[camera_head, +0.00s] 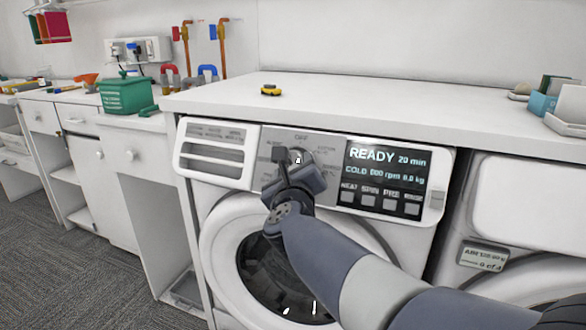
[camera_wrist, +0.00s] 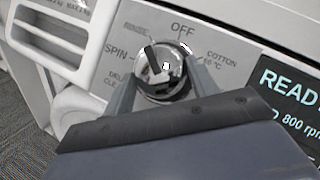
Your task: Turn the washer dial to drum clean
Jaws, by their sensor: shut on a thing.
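The washer dial (camera_wrist: 172,62) is a shiny chrome knob with a dark bar on its face, in the middle of the wrist view. OFF is printed above it, SPIN to its left and COTTON to its right. A lower-left label, partly hidden by a finger, seems to begin with DRUM and CLEAN. The dark bar leans up and left, but I cannot tell which label it marks. My gripper (camera_wrist: 162,78) is shut on the dial, one finger on each side. In the head view my gripper (camera_head: 296,163) covers most of the dial on the washer's panel (camera_head: 325,150).
The display (camera_head: 388,165) reads READY, 20 min, COLD, with a button row below. A detergent drawer (camera_head: 215,152) lies left of the dial. A white counter (camera_head: 400,105) overhangs the panel, with a small yellow object (camera_head: 271,90) on it. A second machine (camera_head: 520,205) stands right.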

